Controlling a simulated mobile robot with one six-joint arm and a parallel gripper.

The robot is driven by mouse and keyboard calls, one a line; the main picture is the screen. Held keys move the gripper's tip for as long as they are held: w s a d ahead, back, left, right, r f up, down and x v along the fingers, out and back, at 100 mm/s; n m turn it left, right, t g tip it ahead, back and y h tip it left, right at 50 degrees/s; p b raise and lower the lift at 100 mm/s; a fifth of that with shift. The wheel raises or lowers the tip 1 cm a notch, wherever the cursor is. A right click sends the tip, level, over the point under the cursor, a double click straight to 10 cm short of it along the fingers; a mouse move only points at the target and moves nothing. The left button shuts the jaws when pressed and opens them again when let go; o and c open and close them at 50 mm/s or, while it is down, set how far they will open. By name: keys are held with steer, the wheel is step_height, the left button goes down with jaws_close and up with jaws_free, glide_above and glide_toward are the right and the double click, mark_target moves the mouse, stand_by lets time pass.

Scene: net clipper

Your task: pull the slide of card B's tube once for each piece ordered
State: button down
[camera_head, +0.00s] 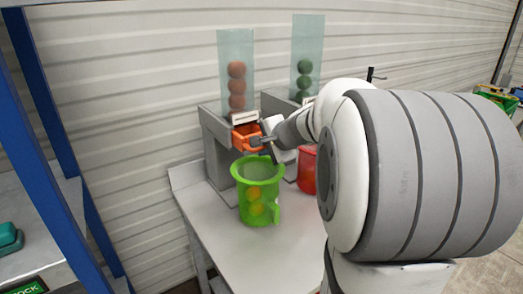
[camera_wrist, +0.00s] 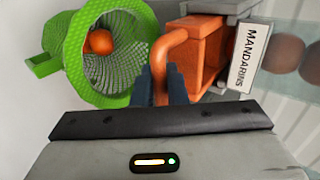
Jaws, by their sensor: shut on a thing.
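The left tube (camera_head: 237,70) is clear and holds several orange-brown balls. A white card below it (camera_head: 245,117) reads MANDARINS in the wrist view (camera_wrist: 250,57); no letter B is readable. Under that tube, the orange slide (camera_head: 243,137) sticks out toward the front. Its curved handle (camera_wrist: 172,45) is between the dark fingers of my gripper (camera_wrist: 162,88), which are shut on it. The right tube (camera_head: 307,55) holds several green balls, and my arm hides its slide and most of its card. A green mesh jug (camera_head: 246,215) stands below the orange slide with orange balls inside.
A red container (camera_head: 307,172) stands to the right of the jug, partly behind my arm. The white table (camera_head: 230,255) is clear in front of the jug. A blue shelf frame (camera_head: 60,110) rises at the left.

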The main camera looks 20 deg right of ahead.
steer(key=shift+w+a+r+p, duration=0.1)
steer(key=shift+w+a+p, duration=0.1)
steer(key=shift+w, duration=1)
steer(key=shift+w+a+r+p, duration=0.1)
steer(key=shift+w+a+p, duration=0.1)
steer(key=shift+w, duration=1)
steer(key=shift+f, duration=0.1)
steer(key=shift+s, duration=0.1)
steer(key=c, duration=1.4)
jaws_free()
